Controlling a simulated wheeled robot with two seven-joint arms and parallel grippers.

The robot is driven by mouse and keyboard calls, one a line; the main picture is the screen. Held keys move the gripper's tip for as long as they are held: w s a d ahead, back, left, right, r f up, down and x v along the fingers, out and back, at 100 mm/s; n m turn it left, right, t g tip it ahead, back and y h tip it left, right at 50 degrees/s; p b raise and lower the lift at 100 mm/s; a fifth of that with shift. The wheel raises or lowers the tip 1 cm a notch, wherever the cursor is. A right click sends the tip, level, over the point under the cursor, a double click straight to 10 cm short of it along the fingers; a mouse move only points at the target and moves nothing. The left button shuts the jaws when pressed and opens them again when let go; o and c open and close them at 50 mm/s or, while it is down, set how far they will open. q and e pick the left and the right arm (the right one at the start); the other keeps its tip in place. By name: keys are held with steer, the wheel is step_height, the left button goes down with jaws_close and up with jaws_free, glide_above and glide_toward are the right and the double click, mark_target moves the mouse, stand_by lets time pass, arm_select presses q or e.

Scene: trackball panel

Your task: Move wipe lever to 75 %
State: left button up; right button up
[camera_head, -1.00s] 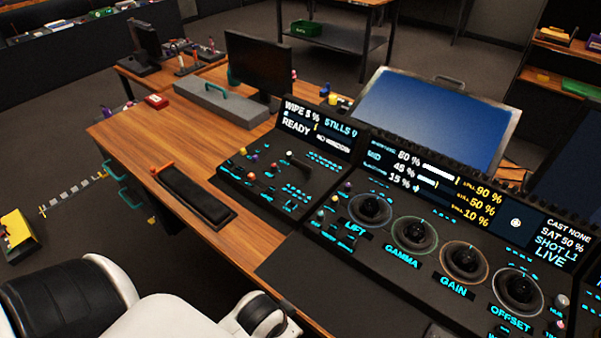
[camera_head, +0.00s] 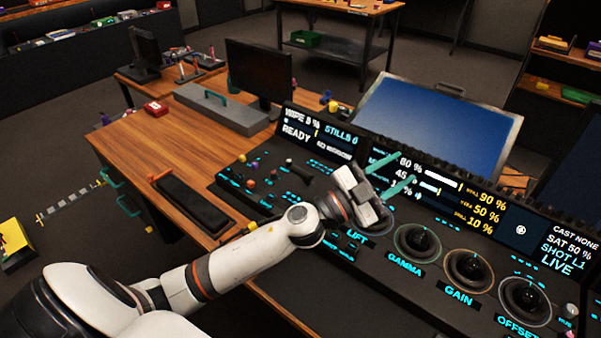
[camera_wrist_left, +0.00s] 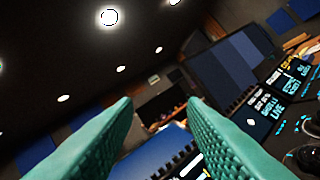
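The wipe lever, which I take to be the dark lever with a pale knob (camera_head: 290,162), stands on the left section of the console below a small display (camera_head: 318,134). That display reads WIPE with a single-digit percentage, too blurred to be sure of, and READY. My left gripper (camera_head: 405,164) is to the right of the lever, raised above the console near the LIFT trackball and in front of the middle display. Its teal fingers are apart with nothing between them, also in the left wrist view (camera_wrist_left: 160,102). The gripper partly hides the LIFT trackball. My right gripper is out of view.
GAMMA (camera_head: 417,241), GAIN (camera_head: 468,270) and OFFSET (camera_head: 524,300) trackballs line the console to the right. Small coloured knobs (camera_head: 251,184) sit left of the lever. A black padded rest (camera_head: 188,203) lies on the wooden desk (camera_head: 150,142). A large blue screen (camera_head: 437,123) stands behind.

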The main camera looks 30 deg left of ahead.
arm_select(q)
steer(key=d+m+g+h, duration=0.3)
steer(key=m+g+h, duration=0.1)
steer(key=m+g, duration=0.15)
steer(key=g+y, duration=1)
steer(key=y, duration=0.5)
glide_toward(300, 170)
steer(key=p+x, duration=0.1)
steer(key=x, duration=1)
steer(key=shift+s, duration=0.1)
